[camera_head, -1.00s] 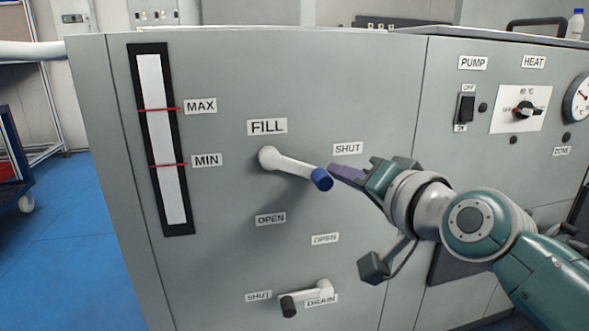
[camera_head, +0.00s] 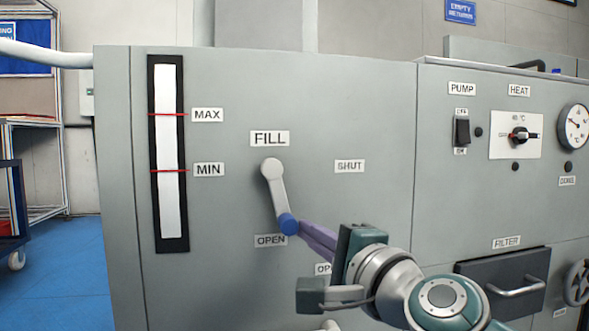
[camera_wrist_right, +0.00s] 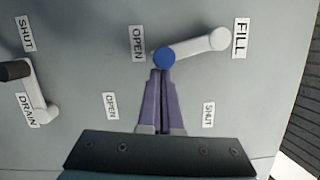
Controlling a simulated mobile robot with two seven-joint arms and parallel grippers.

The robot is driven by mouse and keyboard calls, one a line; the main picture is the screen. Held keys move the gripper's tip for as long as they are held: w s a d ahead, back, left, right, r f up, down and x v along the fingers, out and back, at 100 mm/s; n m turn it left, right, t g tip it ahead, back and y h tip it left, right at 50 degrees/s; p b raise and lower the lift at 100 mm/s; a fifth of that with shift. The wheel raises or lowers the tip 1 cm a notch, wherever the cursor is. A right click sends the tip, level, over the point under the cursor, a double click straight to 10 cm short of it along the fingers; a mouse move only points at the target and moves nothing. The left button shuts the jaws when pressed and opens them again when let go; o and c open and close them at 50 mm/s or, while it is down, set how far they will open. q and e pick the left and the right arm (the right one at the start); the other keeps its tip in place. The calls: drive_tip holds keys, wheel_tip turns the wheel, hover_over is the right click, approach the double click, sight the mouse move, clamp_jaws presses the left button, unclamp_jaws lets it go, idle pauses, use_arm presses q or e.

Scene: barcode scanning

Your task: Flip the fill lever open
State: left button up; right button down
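The fill lever (camera_head: 275,190) is a white arm with a blue end knob (camera_head: 289,224), on the grey panel under the FILL label (camera_head: 269,138). It hangs down and slightly right, its knob by the OPEN label (camera_head: 270,240). My right gripper (camera_head: 305,232) has its purple fingers together, tips at the knob's lower right side. In the right wrist view the shut fingers (camera_wrist_right: 162,75) end at the blue knob (camera_wrist_right: 164,57), with nothing seen between them; exact contact is hard to tell. The SHUT label (camera_head: 349,166) is up to the right. My left gripper is out of view.
The white drain lever with a dark end (camera_wrist_right: 38,95) shows in the right wrist view. A level gauge (camera_head: 169,150) is left of the lever. The pump switch (camera_head: 462,131), heat knob (camera_head: 519,136) and filter drawer (camera_head: 503,284) are at the right.

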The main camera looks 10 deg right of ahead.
drive_tip(key=shift+a+f+m+t+b, duration=0.2)
drive_tip(key=shift+a+m+b, duration=0.3)
drive_tip(key=shift+m, duration=0.1)
drive_tip(key=shift+a+f+m+t+b, duration=0.2)
drive_tip(key=shift+a+m+b, duration=0.2)
drive_tip(key=shift+m, duration=0.2)
drive_tip(key=shift+a, duration=0.1)
